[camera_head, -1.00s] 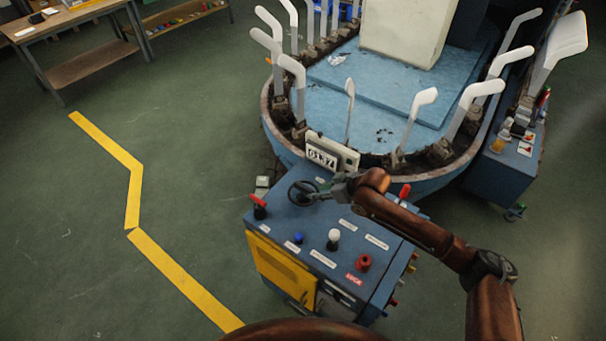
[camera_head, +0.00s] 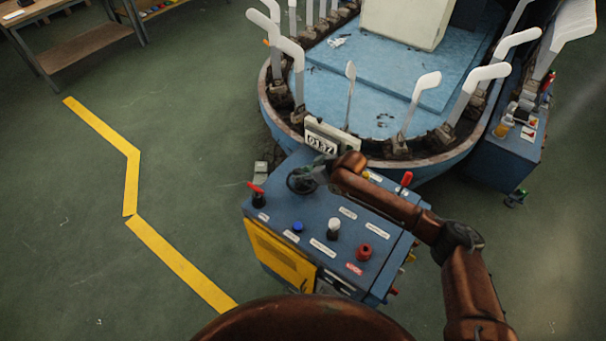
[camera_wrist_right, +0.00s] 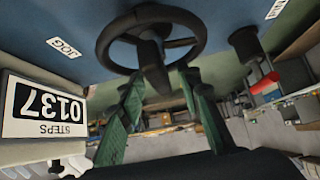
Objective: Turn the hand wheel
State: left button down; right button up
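The dark hand wheel (camera_head: 302,184) is on the top of the blue control console (camera_head: 290,215), at its back left corner. In the right wrist view the wheel (camera_wrist_right: 108,40) is at the top, with a dark handle (camera_wrist_right: 152,66) sticking out from it. My right gripper (camera_head: 322,168) is over the wheel's back right part. In the right wrist view its two green-padded fingers (camera_wrist_right: 163,85) are apart, one on each side of the handle, with gaps visible. Whether a finger touches the rim cannot be told. My left gripper is not in view.
A counter (camera_head: 320,143) reading 0137 stands behind the wheel. A red-handled lever (camera_head: 257,195), a white knob (camera_head: 333,228) and a red button (camera_head: 364,252) are on the console. The round machine (camera_head: 430,172) with white sock forms is close behind. Open floor lies left.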

jog(key=c, duration=0.7)
grip_shut()
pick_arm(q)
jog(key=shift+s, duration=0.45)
